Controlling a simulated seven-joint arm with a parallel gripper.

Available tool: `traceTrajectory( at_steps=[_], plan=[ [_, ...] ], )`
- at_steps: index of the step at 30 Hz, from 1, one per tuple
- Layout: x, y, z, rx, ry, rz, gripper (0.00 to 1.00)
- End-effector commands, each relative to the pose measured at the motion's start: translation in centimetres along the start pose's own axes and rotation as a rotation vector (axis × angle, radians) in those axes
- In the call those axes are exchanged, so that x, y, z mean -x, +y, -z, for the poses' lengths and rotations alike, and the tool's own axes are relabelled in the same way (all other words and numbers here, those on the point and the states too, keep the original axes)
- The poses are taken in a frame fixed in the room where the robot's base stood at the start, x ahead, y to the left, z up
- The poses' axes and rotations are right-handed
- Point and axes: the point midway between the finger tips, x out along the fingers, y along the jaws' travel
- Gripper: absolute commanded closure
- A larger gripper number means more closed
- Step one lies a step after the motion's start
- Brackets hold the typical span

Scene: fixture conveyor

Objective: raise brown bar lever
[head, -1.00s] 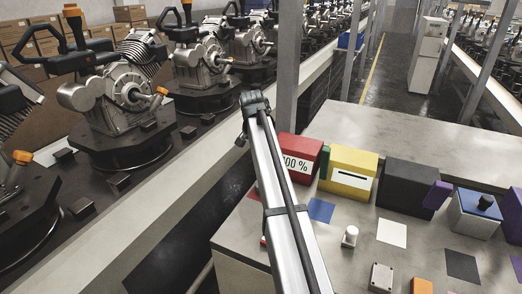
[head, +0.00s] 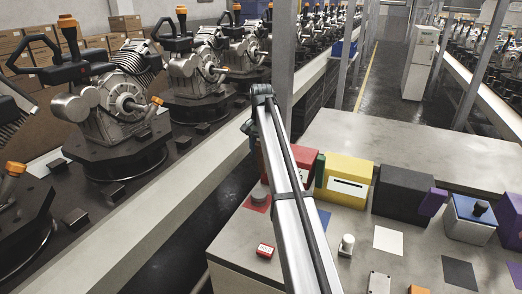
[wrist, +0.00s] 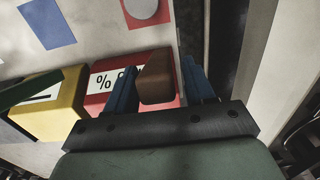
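The brown bar lever (wrist: 155,80) shows in the wrist view in front of the red box (wrist: 110,88) with the "%" label. My gripper (wrist: 160,84) has its two blue fingers apart, one on each side of the lever. The left finger looks close to or against the lever; a narrow gap shows at the right finger. Whether either finger touches it I cannot tell. In the head view the red box (head: 306,158) shows partly behind my arm, and the lever and gripper are hidden.
A yellow box (head: 345,180) and a black box (head: 402,192) stand beside the red box. A grey knob (head: 259,195) on a red patch and a small red block (head: 265,250) lie left of my arm. The conveyor with engines (head: 125,95) runs at the left.

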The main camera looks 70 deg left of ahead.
Motion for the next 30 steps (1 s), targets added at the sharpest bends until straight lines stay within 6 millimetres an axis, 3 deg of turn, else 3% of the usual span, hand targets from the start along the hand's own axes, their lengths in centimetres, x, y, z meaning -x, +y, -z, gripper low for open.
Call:
traceTrajectory(
  at_steps=[8, 13, 30],
  plan=[
    [0.1, 0.0, 0.0, 0.000, 0.001, 0.000, 0.45],
    [1.4, -0.1, 0.1, 0.000, 0.002, 0.001, 0.45],
    [11.5, -0.1, 0.1, 0.000, 0.002, 0.001, 0.45]
  ],
)
